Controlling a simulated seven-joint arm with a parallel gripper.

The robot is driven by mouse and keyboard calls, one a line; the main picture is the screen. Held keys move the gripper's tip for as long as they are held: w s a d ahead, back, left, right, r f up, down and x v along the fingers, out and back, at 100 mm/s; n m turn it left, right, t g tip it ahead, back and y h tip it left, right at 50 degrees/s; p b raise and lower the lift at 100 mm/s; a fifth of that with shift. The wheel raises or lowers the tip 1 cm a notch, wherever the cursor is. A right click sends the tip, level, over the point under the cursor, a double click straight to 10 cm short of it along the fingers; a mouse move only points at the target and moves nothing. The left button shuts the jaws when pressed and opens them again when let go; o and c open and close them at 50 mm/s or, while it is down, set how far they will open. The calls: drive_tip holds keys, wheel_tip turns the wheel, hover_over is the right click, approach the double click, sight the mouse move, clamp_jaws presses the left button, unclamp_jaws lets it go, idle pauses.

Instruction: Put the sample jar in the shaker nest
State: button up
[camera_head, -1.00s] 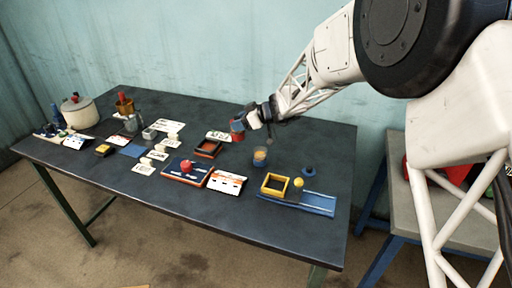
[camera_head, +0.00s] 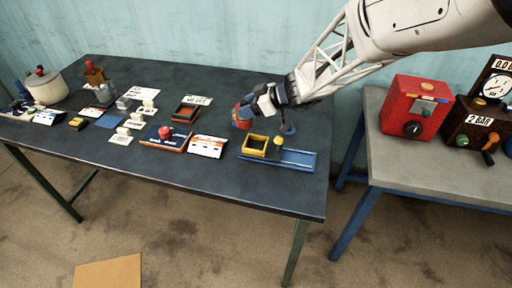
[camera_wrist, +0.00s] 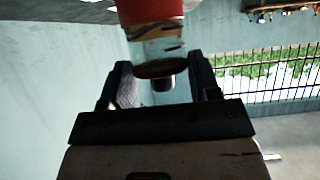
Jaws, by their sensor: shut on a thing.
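My gripper (camera_head: 259,107) is shut on a red piece (camera_head: 243,113) with some blue on it, held out to its left, low over the table. In the wrist view a red cylinder (camera_wrist: 150,12) with a pale band shows beyond the fingers, and a dark disc (camera_wrist: 160,69) lies between them. I cannot tell whether this is the sample jar. The clear jar with amber contents seen earlier does not show separately now. A yellow square frame (camera_head: 246,143), which looks like the shaker nest, stands on a blue rail (camera_head: 299,158) just in front of my gripper.
An orange-rimmed tray (camera_head: 176,113), a board with a red button (camera_head: 165,133) and a white card (camera_head: 208,146) lie to the left. A yellow knob (camera_head: 278,141) stands beside the frame. A red box (camera_head: 415,105) sits on the side bench.

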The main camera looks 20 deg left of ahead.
sight(250, 125)
drive_tip(key=s+d+f, duration=0.2)
drive_tip(key=s+d, duration=1)
drive_tip(key=s, duration=0.3)
drive_tip(key=shift+s+f, duration=0.2)
drive_tip(key=shift+f, duration=0.1)
drive_tip(key=shift+w, duration=0.1)
drive_tip(key=shift+w+a+f, duration=0.25)
drive_tip(key=shift+w+a, duration=1.05)
drive_tip(key=shift+w, duration=1)
drive_tip(key=shift+w+a+f, duration=0.2)
drive_tip(key=shift+w+a, duration=1.05)
drive_tip(key=shift+w, duration=1.05)
drive_tip(key=shift+w+a+f, duration=0.25)
drive_tip(key=shift+w+a, duration=1.05)
drive_tip(key=shift+w, duration=1)
drive_tip(key=shift+f, duration=1.8)
drive_tip(key=shift+f, duration=0.1)
drive_tip(key=o, duration=1)
drive_tip(key=shift+o, duration=0.2)
